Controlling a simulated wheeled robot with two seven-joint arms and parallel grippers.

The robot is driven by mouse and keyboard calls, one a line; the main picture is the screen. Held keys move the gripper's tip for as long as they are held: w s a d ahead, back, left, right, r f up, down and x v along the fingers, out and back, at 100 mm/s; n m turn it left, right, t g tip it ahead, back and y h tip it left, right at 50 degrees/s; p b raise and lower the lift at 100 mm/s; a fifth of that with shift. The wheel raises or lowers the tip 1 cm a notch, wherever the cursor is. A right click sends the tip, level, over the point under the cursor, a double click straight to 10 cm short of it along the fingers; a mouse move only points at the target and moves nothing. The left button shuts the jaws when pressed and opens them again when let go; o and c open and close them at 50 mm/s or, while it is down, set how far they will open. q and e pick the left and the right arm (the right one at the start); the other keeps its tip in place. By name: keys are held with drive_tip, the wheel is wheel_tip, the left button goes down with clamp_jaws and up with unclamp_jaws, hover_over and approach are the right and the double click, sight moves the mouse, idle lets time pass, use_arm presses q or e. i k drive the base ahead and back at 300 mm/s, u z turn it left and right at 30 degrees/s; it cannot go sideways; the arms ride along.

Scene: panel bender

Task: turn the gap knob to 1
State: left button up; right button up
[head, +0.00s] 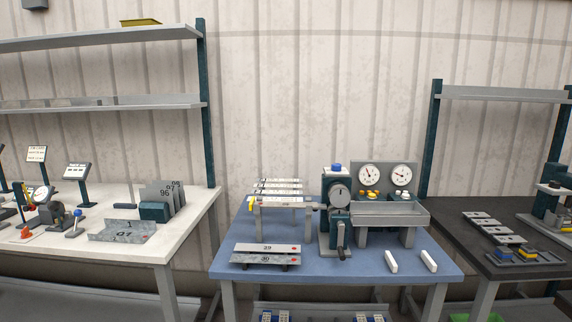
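The panel bender (337,222) stands on the blue table (300,232) in the middle of the head view. Its dark green body carries a round grey dial (340,195) on the front and a blue knob (337,167) on top. I cannot tell which of these is the gap knob, and any numbers are too small to read. A dark crank handle (341,236) hangs below the dial. Two white gauges (369,175) (403,175) sit on a grey panel to the right. Neither of my grippers shows in this view.
Metal strips lie on a rack (281,200) left of the bender, with numbered plates (267,248) in front. Two white blocks (391,262) (428,261) lie at the front right. A white table (181,226) stands left and a dark table (462,219) right.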

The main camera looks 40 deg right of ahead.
sight(335, 167)
drive_tip(key=u, duration=0.15)
drive_tip(key=i, duration=0.95)
drive_tip(key=z, duration=0.2)
